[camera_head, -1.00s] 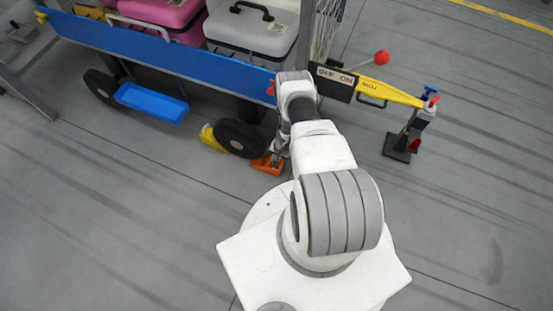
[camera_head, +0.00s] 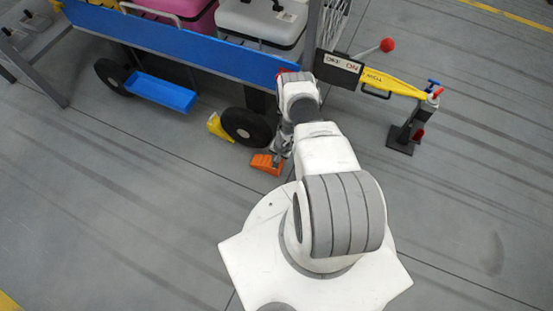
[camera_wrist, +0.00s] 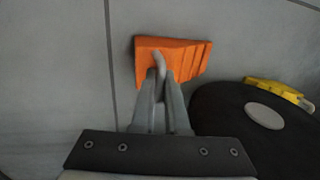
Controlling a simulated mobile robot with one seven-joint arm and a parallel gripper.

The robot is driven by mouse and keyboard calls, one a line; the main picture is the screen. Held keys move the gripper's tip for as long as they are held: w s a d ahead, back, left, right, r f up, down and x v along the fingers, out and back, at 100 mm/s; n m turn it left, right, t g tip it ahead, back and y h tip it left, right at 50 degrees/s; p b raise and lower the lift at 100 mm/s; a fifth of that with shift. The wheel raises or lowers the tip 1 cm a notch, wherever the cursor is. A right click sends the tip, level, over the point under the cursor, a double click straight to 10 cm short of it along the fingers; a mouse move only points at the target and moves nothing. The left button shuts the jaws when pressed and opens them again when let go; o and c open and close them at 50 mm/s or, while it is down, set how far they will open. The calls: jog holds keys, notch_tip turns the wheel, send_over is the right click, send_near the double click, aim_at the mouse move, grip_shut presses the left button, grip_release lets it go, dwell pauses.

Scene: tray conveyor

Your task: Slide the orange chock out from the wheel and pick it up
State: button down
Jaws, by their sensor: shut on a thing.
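The orange chock (camera_head: 265,164) is on or just above the grey floor, in front of the black cart wheel (camera_head: 246,126), with a gap between them in the head view. In the wrist view the chock (camera_wrist: 172,60) has a stepped face to the right, towards the wheel (camera_wrist: 235,120), and a pale handle (camera_wrist: 160,66) on it. My gripper (camera_wrist: 160,80) is shut on the handle. In the head view my gripper (camera_head: 279,156) is partly hidden by my arm.
A yellow chock (camera_head: 220,127) sits on the far side of the wheel. The blue cart (camera_head: 180,45) carries a pink case and a grey case (camera_head: 262,22). Its yellow tow bar (camera_head: 392,82) extends right to a dark stand (camera_head: 405,138).

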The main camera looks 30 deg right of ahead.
jog(key=shift+s+a, duration=0.1)
jog(key=c, duration=0.8)
grip_release()
jog(key=shift+c, duration=0.2)
notch_tip(320, 180, up, 17)
jog(key=s+d+p, duration=0.2)
jog(key=p, duration=0.9)
jog(key=shift+s, duration=0.3)
jog(key=shift+d, duration=0.1)
